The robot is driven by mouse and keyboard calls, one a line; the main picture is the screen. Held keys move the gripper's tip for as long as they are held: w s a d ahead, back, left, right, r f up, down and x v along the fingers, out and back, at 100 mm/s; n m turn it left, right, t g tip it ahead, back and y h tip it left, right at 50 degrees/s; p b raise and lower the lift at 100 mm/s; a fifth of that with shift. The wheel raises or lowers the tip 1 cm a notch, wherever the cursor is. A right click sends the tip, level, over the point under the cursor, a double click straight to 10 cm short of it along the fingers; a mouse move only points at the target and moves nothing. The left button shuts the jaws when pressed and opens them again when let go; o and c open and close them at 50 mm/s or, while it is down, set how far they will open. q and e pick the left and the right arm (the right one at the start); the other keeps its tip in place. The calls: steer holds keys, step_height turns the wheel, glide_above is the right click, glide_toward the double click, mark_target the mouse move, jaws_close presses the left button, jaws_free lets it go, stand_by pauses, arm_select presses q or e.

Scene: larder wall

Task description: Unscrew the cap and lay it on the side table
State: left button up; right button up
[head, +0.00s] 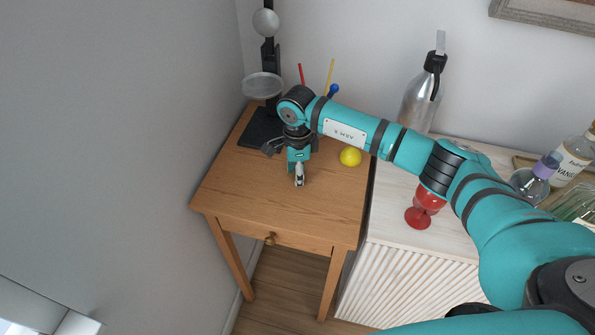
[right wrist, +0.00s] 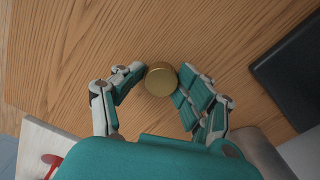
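A round gold cap (right wrist: 161,79) shows in the right wrist view, over the wooden top of the side table (right wrist: 215,25) and apparently resting on it. The side table also shows in the head view (head: 240,193). My right gripper (right wrist: 160,72) is over the table with its fingers spread on either side of the cap. A gap shows at the left finger; the right finger is very close to the cap, and I cannot tell if it touches. In the head view my right gripper (head: 299,180) points down and hides the cap. My left gripper is not in view.
A black stand (head: 262,130) with a clear bowl (head: 262,86) fills the table's back left. A yellow ball-like fruit (head: 350,157) lies at its right. The white cabinet beside it bears a red goblet (head: 425,203), a metal bottle (head: 420,100) and a labelled bottle (head: 570,160). The table's front is clear.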

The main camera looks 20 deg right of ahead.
steer(key=shift+f, duration=0.2)
steer(key=shift+r, duration=0.15)
steer(key=shift+r+p, duration=0.5)
steer(key=shift+p, duration=0.2)
step_height(320, 180, up, 12)
steer(key=b, duration=0.4)
